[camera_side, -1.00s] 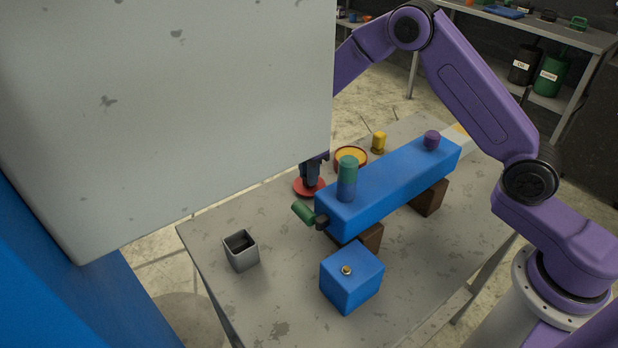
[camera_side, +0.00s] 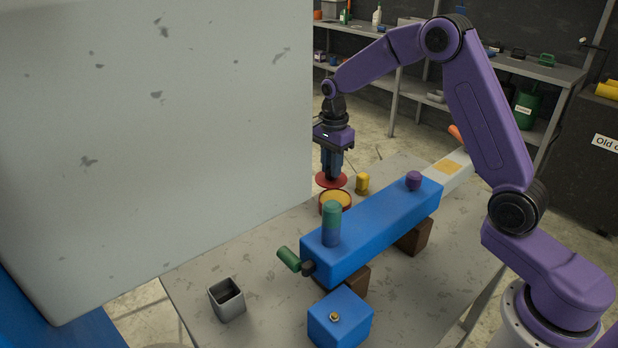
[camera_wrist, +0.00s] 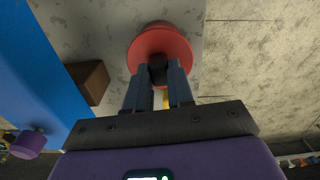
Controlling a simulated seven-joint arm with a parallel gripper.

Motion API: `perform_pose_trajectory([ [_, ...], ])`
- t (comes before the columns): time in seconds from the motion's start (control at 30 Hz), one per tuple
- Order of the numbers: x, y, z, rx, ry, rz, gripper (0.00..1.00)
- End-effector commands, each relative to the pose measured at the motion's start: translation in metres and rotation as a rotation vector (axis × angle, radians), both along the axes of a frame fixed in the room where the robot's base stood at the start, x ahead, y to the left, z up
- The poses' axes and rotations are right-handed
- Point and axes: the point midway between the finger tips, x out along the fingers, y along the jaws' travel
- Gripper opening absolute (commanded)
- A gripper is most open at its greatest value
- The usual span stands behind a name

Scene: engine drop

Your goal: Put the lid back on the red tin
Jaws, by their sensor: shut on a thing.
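The lid, a red disc (camera_side: 331,181), hangs below my gripper (camera_side: 332,172). My gripper is shut on the lid's dark knob, which shows between the fingers in the wrist view (camera_wrist: 158,70). The red tin (camera_side: 335,203) stands open on the table, with yellow inside. In the side view the lid appears just above the tin's far rim and apart from it. In the wrist view the lid (camera_wrist: 150,46) fills the space beyond the fingertips. A red edge shows past it there; I cannot tell whether that is the tin.
A yellow knobbed piece (camera_side: 362,184) stands close right of the tin. A long blue block (camera_side: 380,225) with a green-topped peg (camera_side: 331,222) lies in front. A grey open box (camera_side: 227,300) and a blue cube (camera_side: 340,318) are nearer. A big pale panel (camera_side: 150,130) blocks the left.

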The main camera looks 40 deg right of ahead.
Motion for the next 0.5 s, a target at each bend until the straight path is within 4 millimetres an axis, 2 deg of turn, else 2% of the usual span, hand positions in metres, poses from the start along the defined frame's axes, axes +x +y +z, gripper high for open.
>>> perform_pose_trajectory([
  [0.03,-0.001,-0.009,0.001,0.0,-0.001,0.002,0.0],
  [0.13,-0.002,-0.016,0.0,0.0,0.0,0.011,0.0],
  [0.5,-0.003,-0.017,-0.024,0.0,0.003,0.014,0.0],
])
